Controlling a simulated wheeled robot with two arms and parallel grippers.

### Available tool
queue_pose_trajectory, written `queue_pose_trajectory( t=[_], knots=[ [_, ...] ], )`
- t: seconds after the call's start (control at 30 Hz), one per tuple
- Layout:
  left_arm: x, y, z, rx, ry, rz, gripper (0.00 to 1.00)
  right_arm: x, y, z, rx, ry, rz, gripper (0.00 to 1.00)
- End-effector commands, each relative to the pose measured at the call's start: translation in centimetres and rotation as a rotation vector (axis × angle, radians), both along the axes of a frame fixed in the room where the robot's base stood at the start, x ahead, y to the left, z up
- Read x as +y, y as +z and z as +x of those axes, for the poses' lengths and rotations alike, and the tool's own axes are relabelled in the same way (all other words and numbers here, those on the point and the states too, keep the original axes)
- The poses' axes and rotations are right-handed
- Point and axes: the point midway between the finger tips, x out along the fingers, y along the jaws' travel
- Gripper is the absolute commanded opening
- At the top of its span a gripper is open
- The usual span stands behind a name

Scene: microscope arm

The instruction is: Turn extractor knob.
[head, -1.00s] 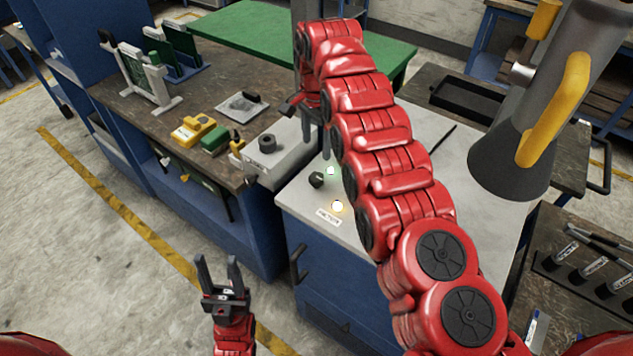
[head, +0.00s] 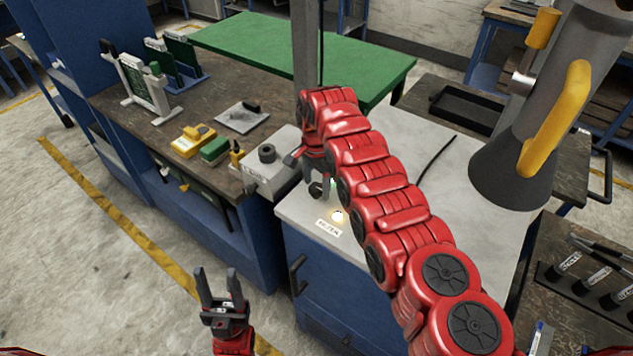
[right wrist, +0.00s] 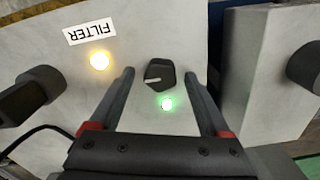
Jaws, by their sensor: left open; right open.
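A small black knob (head: 315,188) with a pale pointer line sits on the light grey top of a blue cabinet (head: 300,210). In the right wrist view the knob (right wrist: 158,74) lies between the fingertips of my open right gripper (right wrist: 159,75), with a gap on both sides. In the head view my right gripper (head: 318,172) is over the knob and partly hides it. A lit green lamp (right wrist: 167,104) and a lit yellow lamp (right wrist: 100,60) are near the knob, beside a FILTER label (right wrist: 90,31). My left gripper (head: 222,290) is open and empty above the floor.
A grey box with a dark round part (head: 267,153) stands left of the knob. A grey post (head: 305,50) rises behind it. A large grey nozzle with a yellow handle (head: 555,115) hangs at the right. A dark cylinder (right wrist: 35,90) is at left in the wrist view.

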Motion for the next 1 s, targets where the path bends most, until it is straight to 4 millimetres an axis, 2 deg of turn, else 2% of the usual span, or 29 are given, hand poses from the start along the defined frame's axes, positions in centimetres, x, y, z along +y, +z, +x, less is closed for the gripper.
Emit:
queue_pose_trajectory(
  t=[0.07,0.4,0.5,0.77,1.0],
  knots=[
    [0.0,0.0,0.0,0.000,0.000,0.000,0.50,0.0,0.0,0.0,0.000,0.000,0.000,0.77],
    [0.0,0.0,0.0,0.000,0.000,0.000,0.50,0.0,0.0,0.0,-0.001,0.000,0.001,0.16],
    [0.0,0.0,0.0,0.000,0.000,0.000,0.50,0.0,0.1,0.0,-0.001,0.000,0.001,0.00],
    [0.0,-0.5,0.0,0.000,0.000,0.000,0.50,0.0,-0.1,0.1,-0.003,0.020,0.001,0.00],
    [0.0,-2.4,0.0,0.000,0.000,0.000,0.50,0.0,-0.3,0.2,-0.008,0.131,0.001,0.00]
  ],
)
